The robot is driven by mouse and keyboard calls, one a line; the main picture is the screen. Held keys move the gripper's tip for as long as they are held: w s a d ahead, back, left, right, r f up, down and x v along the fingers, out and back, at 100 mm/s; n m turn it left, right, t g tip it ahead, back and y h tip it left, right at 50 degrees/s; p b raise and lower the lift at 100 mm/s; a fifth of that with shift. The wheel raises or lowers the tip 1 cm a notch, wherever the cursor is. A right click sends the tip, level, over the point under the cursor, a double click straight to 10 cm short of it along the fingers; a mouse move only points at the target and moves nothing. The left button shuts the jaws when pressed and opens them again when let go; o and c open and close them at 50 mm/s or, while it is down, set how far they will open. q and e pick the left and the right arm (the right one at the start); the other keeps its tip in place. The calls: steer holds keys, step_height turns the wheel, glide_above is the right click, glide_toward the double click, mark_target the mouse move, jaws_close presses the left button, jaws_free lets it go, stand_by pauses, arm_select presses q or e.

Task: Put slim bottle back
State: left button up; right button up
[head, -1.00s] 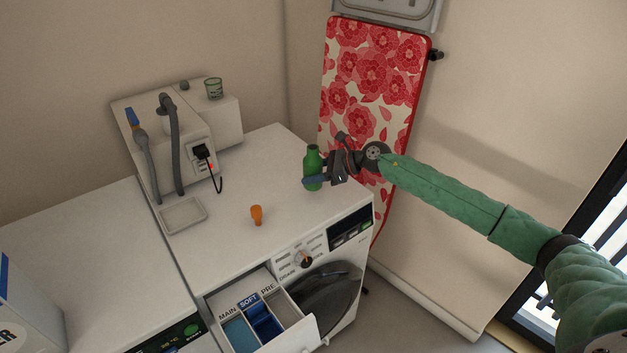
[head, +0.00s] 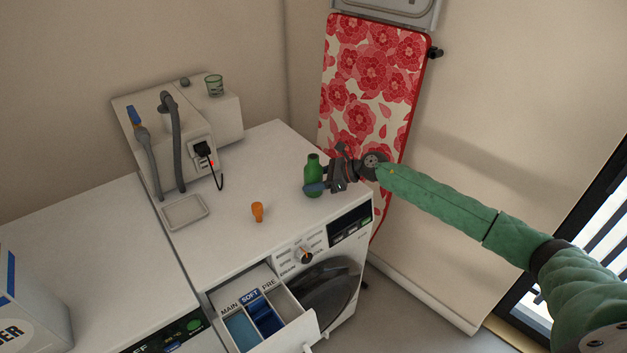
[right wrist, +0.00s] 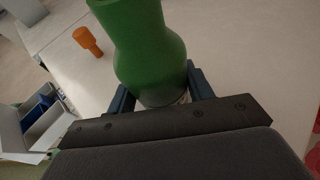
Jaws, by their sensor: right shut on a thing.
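The slim bottle (head: 312,172) is green with a narrow neck and stands about upright over the right part of the washing machine's white top (head: 235,240). My right gripper (head: 316,187) is shut on its lower part, with a finger across the front in the head view. In the right wrist view the bottle (right wrist: 145,45) fills the top middle, between the two dark blue fingers (right wrist: 160,95). Its base is partly hidden by the gripper, so I cannot tell whether it touches the top. My left gripper is not in view.
A small orange stopper-like piece (head: 257,212) stands on the machine top. A shallow white tray (head: 184,212) lies behind it to the left. The detergent drawer (head: 297,325) is pulled out at the front. A red floral ironing board (head: 370,85) leans behind the gripper.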

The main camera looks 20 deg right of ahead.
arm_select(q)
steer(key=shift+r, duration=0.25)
arm_select(e)
steer(key=shift+f, duration=0.1)
steer(key=o, duration=1)
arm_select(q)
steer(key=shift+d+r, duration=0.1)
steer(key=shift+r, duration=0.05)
arm_select(e)
steer(key=shift+d, duration=0.2)
steer(key=shift+s+d+r, duration=0.15)
steer(key=shift+d+r, duration=0.05)
steer(key=shift+d, duration=0.05)
steer(key=b+v, duration=0.1)
steer(key=v, duration=0.2)
steer(key=shift+s+d+b, duration=0.1)
steer(key=shift+d+b, duration=0.1)
steer(key=shift+b, duration=0.15)
arm_select(q)
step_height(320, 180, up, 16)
steer(key=b, duration=0.2)
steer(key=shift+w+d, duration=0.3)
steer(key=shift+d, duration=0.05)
arm_select(e)
steer(key=v, duration=0.7)
steer(key=shift+s+d+r, duration=0.2)
steer(key=shift+r, duration=0.1)
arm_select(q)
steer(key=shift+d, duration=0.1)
